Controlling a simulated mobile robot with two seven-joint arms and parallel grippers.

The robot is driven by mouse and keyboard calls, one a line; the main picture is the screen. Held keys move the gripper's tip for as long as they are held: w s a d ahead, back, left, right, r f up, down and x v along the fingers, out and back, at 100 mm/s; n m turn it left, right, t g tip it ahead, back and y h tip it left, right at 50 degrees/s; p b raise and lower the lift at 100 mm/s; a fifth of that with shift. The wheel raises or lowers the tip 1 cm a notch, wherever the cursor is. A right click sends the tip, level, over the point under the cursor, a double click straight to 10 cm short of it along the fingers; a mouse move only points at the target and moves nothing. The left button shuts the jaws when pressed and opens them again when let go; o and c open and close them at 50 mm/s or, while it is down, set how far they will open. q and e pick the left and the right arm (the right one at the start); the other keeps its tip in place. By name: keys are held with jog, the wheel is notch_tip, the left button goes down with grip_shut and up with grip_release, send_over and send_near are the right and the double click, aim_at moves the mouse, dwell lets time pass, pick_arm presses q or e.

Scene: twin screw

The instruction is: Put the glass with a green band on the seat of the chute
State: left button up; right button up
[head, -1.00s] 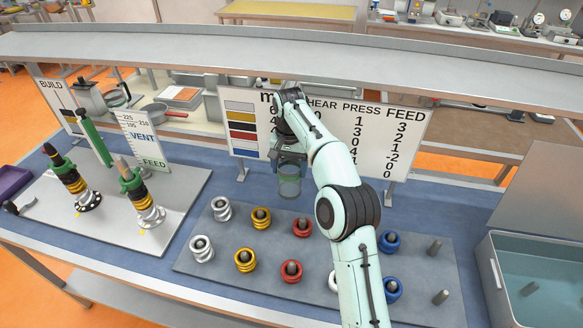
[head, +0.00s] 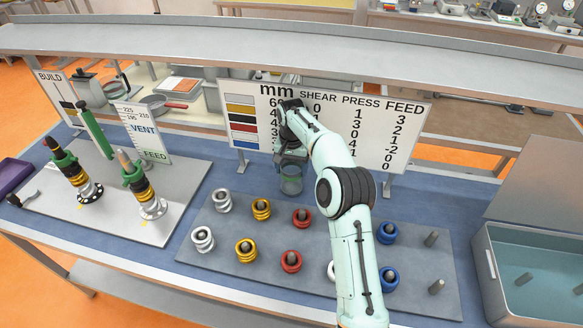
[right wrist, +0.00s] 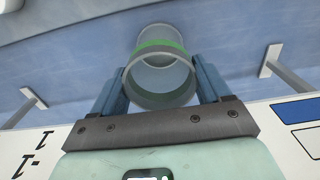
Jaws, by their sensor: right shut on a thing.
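The clear glass with a green band (head: 291,186) is in my right gripper (head: 290,168), behind the ring plate and in front of the feed sign. In the right wrist view the glass (right wrist: 160,72) is between the two blue fingers of that gripper (right wrist: 158,88), with its open rim towards the camera and its green band further along. I cannot tell whether its base touches the blue table. I cannot clearly make out the chute's seat; a tilted green bar (head: 95,134) stands at the left, behind the screw shafts. My left gripper is not in view.
A grey plate (head: 310,235) carries silver, yellow, red and blue rings on pegs. Two banded screw shafts (head: 78,178) (head: 142,188) stand on a light plate at the left. A VENT/FEED sign (head: 141,133) stands behind them. A water tub (head: 484,262) is at the right.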

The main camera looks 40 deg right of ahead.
jog(key=o, duration=0.8)
jog(key=shift+f, duration=0.15)
jog(key=o, duration=0.4)
jog(key=shift+c, duration=0.2)
